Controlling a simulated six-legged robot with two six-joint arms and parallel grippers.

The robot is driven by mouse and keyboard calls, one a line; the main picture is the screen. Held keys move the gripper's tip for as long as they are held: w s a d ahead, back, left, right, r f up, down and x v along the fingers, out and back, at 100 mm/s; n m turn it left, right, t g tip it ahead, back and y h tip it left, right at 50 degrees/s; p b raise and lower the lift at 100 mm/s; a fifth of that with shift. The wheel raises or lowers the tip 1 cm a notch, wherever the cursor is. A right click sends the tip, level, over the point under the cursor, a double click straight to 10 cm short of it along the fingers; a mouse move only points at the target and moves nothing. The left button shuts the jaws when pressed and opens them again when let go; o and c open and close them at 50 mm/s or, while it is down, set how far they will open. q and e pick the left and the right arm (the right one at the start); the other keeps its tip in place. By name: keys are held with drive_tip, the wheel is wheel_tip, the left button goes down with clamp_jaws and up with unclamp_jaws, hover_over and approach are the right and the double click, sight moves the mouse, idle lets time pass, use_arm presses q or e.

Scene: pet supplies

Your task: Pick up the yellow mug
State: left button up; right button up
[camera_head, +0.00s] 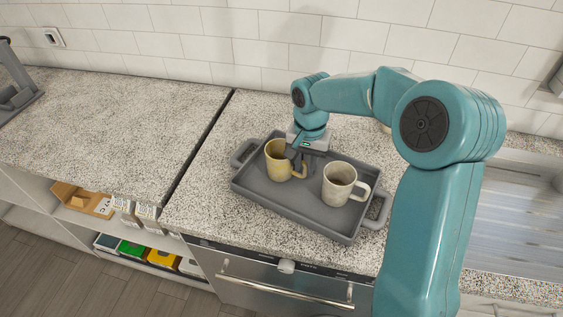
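The yellow mug (275,162) stands upright in the left half of a grey tray (318,212) on the speckled counter. Its handle points right. My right gripper (297,158) reaches down from above at the mug's right rim, next to the handle. Its dark fingers overlap the rim and handle in the picture. I cannot tell whether they are closed on the mug or only beside it. My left gripper is not in view.
A whitish mug (338,184) stands close by on the right in the same tray. The tray has raised walls and end handles. A tiled wall (170,40) is behind. The left counter (100,125) is mostly clear, with a grey object (14,88) at its far left.

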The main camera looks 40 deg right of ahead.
sight(305, 173)
drive_tip(key=shift+f, duration=2.15)
clamp_jaws()
drive_tip(key=shift+r, duration=0.15)
wheel_tip(305, 173, up, 20)
drive_tip(key=shift+p, duration=0.4)
